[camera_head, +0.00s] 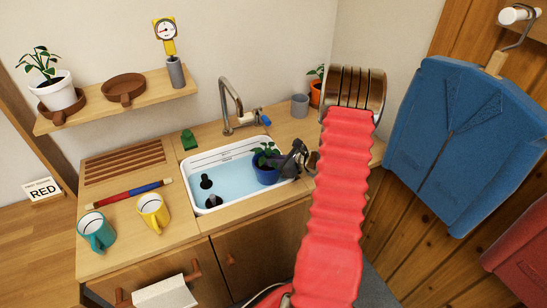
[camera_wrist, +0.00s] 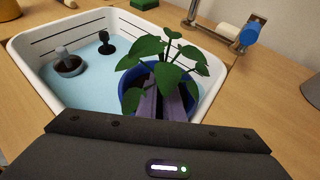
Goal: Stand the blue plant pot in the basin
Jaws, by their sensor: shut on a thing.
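The blue plant pot (camera_head: 265,176) with a green leafy plant is inside the outline of the white basin (camera_head: 207,207), at its right end. It looks upright; I cannot tell whether its base touches the basin floor. My gripper (camera_head: 283,165) reaches it from the right and is shut on the pot's near side. In the wrist view the pot's blue rim (camera_wrist: 128,92) shows behind my fingers (camera_wrist: 165,101), and leaves partly cover them. The basin holds pale blue water, with a dark plug-like piece (camera_head: 206,181) and a dark cup-shaped piece (camera_head: 213,201) at its left.
A tap (camera_head: 229,108) stands behind the basin. A grey cup (camera_head: 300,104) and a terracotta pot (camera_head: 316,93) stand at the back right. Teal (camera_head: 96,231) and yellow (camera_head: 153,213) mugs are front left. A blue coat (camera_head: 465,140) hangs at right.

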